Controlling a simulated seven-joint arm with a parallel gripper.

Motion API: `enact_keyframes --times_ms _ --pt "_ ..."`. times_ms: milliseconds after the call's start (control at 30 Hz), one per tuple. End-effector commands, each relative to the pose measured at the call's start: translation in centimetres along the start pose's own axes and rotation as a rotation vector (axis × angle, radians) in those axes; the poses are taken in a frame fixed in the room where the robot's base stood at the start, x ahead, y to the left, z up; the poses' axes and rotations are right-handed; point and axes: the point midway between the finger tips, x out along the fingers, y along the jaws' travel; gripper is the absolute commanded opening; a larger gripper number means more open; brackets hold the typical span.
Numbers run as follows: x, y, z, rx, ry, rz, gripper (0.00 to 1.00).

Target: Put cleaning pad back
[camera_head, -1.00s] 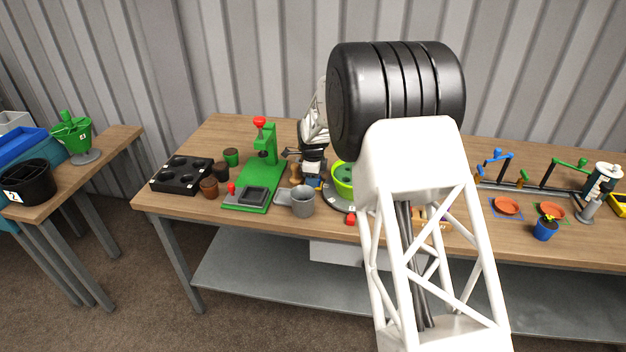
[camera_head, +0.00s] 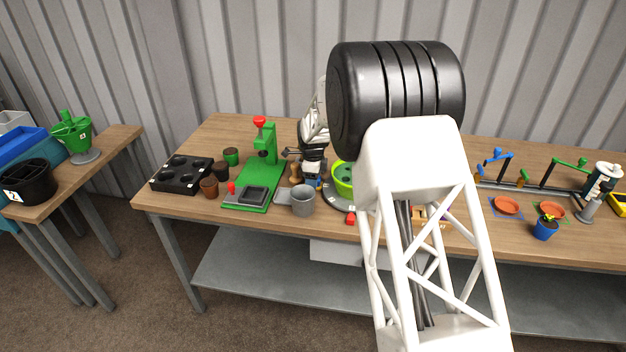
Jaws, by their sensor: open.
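No cleaning pad can be made out for certain in the head view. My gripper (camera_head: 303,167) is partly visible left of my large black arm joint, low over the table between the green press and the green bowl. It is open, and I see nothing held in it. A small tan piece (camera_head: 296,174) stands just below it, and a small blue piece (camera_head: 319,184) lies to its right. Whether either one is touched by the fingers is too small to tell. My arm hides the middle of the table.
A green press (camera_head: 264,165) with a red knob and a grey cup (camera_head: 302,201) stand close by. A bright green bowl (camera_head: 343,179) is partly behind my arm. A black tray (camera_head: 182,175) is at left; a blue pot (camera_head: 545,228) and orange saucers (camera_head: 507,206) are at right.

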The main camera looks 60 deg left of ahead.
Motion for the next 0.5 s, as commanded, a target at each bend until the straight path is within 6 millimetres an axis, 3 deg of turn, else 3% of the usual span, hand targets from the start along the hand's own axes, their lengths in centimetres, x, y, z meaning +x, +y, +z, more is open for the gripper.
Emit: enact_keyframes --times_ms 267,500 --pt "-2.3 0.0 0.0 0.000 -0.001 -0.002 0.59" --pt "-6.1 0.0 0.0 0.000 -0.001 -0.002 0.59"
